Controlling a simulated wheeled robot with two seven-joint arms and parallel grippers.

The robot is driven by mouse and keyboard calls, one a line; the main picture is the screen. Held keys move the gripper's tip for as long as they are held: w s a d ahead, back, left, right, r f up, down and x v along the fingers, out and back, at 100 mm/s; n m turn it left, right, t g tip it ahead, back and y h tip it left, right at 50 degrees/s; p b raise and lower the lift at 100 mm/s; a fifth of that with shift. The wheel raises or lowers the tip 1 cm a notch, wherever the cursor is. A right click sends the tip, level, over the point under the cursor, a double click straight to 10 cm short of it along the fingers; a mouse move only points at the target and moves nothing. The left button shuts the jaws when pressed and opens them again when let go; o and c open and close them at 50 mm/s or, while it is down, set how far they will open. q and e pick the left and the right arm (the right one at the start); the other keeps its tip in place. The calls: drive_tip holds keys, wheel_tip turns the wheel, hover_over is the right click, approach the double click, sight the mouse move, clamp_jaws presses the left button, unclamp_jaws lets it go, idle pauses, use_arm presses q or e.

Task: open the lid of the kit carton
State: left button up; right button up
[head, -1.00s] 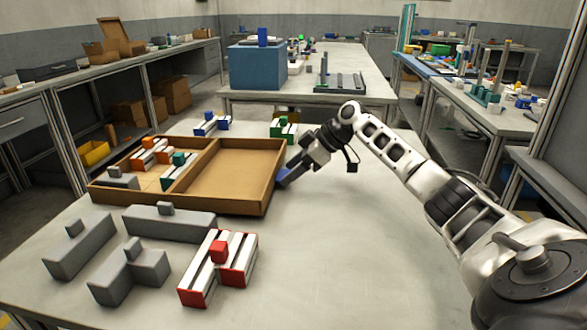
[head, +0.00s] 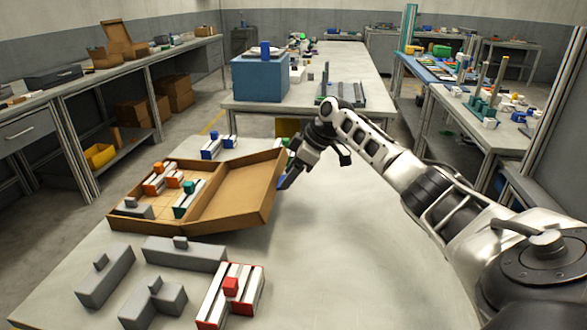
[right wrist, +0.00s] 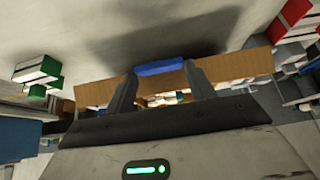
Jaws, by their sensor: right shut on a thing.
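The kit carton (head: 150,228) is a brown shallow box on the pale table in the head view. Its left half holds orange, teal and grey-topped pieces. Its lid (head: 235,197) is an empty tray joined at the middle and folded out to the right, its outer edge raised so that it slants. My right gripper (head: 287,183) is at that outer edge, shut on the lid's blue tab (right wrist: 160,67), which shows between the fingers in the right wrist view. My left gripper is not in view.
Several grey blocks (head: 105,283) and a red-and-white piece (head: 231,295) stand in front of the carton. A blue-and-white piece (head: 218,146) stands behind it. The table to the right of the lid is clear. A blue box (head: 260,78) stands on the far table.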

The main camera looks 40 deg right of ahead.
drive_tip(key=shift+w+a+r, duration=0.1)
drive_tip(key=shift+w+r, duration=0.1)
drive_tip(key=shift+r, duration=0.25)
drive_tip(key=o, duration=1.4)
drive_tip(key=shift+f, duration=0.1)
drive_tip(key=shift+s+r, duration=0.15)
drive_tip(key=shift+r, duration=0.05)
drive_tip(key=v, duration=1.5)
drive_tip(key=shift+r+b, duration=0.2)
drive_tip(key=shift+b, duration=0.15)
drive_tip(key=shift+s, duration=0.1)
